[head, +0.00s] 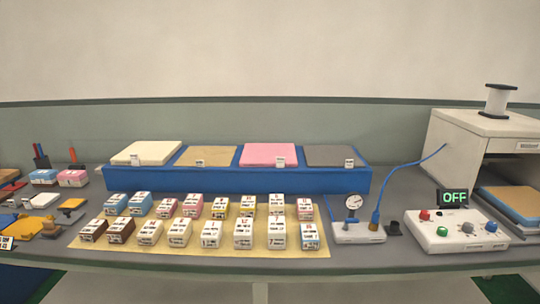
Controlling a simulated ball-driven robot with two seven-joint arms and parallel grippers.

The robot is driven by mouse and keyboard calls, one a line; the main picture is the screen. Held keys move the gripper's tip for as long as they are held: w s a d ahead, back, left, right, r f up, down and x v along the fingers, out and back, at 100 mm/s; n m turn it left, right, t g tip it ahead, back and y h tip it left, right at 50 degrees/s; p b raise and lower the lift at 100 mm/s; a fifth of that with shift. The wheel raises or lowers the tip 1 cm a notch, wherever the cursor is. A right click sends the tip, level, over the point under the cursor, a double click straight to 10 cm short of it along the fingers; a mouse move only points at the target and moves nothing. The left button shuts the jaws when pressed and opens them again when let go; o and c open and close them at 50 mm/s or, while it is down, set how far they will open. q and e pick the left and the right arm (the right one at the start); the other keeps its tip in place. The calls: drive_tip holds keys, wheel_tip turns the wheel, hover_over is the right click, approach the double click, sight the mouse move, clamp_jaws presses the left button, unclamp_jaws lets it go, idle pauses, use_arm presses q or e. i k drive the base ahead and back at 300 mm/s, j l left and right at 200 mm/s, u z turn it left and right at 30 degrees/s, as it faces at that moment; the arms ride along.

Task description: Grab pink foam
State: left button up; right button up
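The pink foam (268,154) is a flat pink slab with a small white label at its front right corner. It lies on top of the long blue stand (230,183) at the back of the table, between a tan slab (207,156) on its left and a dark grey slab (331,155) on its right. Neither of my grippers shows in the head view.
A cream slab (148,152) lies at the stand's left end. Several small labelled blocks stand on a yellow mat (90,243) in front. A gauge device (356,232), a control box reading OFF (455,233) and a white cabinet (470,145) stand right. Tools clutter the left.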

sight(278, 155)
drive_tip(key=i+j+z, duration=0.3)
drive_tip(key=i+j, duration=0.6)
